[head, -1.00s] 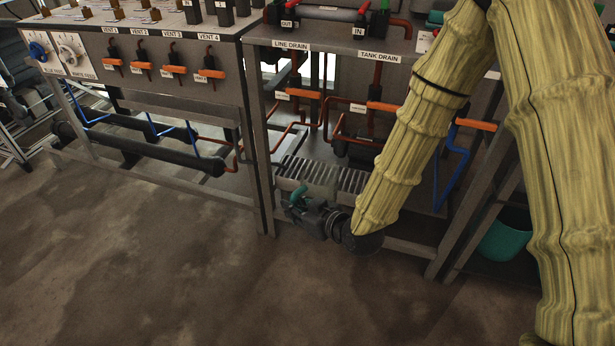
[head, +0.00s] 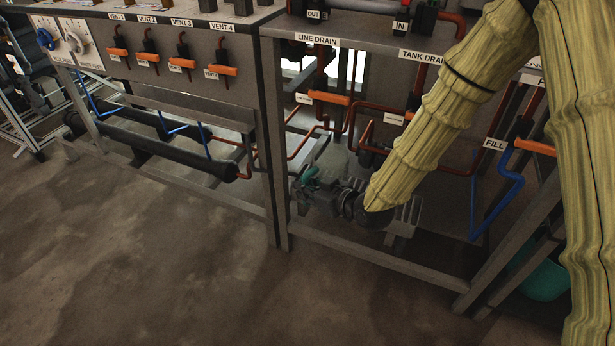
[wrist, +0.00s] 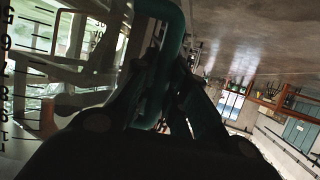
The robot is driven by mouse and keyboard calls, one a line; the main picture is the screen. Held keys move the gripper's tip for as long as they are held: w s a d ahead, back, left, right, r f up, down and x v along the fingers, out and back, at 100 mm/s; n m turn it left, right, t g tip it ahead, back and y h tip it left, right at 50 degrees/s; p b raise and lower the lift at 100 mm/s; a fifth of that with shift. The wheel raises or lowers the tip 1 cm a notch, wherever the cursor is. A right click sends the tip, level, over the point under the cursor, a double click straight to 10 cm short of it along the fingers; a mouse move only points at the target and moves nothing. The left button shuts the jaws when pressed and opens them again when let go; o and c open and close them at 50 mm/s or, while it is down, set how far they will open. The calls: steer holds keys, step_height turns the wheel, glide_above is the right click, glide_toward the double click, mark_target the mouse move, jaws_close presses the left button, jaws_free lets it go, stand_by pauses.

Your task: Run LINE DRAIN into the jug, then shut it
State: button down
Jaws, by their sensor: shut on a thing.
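The LINE DRAIN label (head: 317,40) is on the front panel of the right-hand rack. Below it, an orange lever (head: 328,98) lies crosswise on its pipe. My gripper (head: 326,192) is low in the rack, below this lever. It is shut on the teal handle (wrist: 172,45) of the jug, seen close up in the wrist view. The jug's clear wall (wrist: 18,75) with black scale marks is at the left of the wrist view. In the head view the clear body is hard to make out, so its exact place under the drain outlet and its contents cannot be told.
The FILL lever (head: 535,147) and blue pipe (head: 500,195) are at right. Rack legs and a low front bar (head: 370,263) surround my gripper. A teal bucket (head: 540,278) stands at lower right. The front floor is clear.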

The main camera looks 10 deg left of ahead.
steer(key=w+a+f+b, duration=0.1)
steer(key=w+f+b, duration=0.3)
steer(key=w, duration=0.6)
steer(key=shift+w+a+f+b, duration=0.15)
steer(key=shift+a+f+b, duration=0.05)
steer(key=shift+b, duration=0.25)
steer(key=shift+f, duration=0.1)
steer(key=c, duration=1.4)
jaws_free()
steer(key=shift+c, duration=0.2)
